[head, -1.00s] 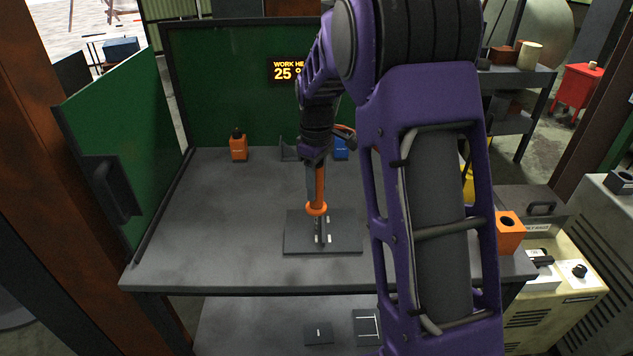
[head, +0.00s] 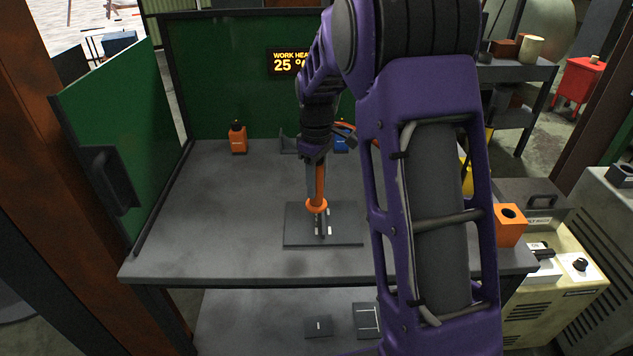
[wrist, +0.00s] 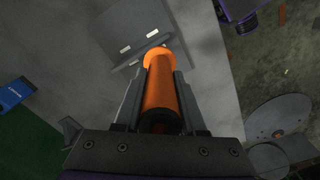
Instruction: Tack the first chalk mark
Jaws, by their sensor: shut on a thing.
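My gripper (wrist: 160,102) is shut on an orange welding-type tool with a round collar, which is held over the bench. The orange tool (head: 319,184) points down in the head view, its collar (head: 317,205) above a dark plate (head: 297,236). In the wrist view the orange tool (wrist: 160,82) lies between both fingers, its collar hiding the tip. White chalk marks (head: 329,229) show on the plate beside the tool; two marks (wrist: 125,50) also show in the wrist view. I cannot tell whether the tip touches the plate.
A green screen (head: 120,130) borders the left side. An orange holder (head: 510,226) stands at the right. The bench (head: 220,215) left of the plate is clear.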

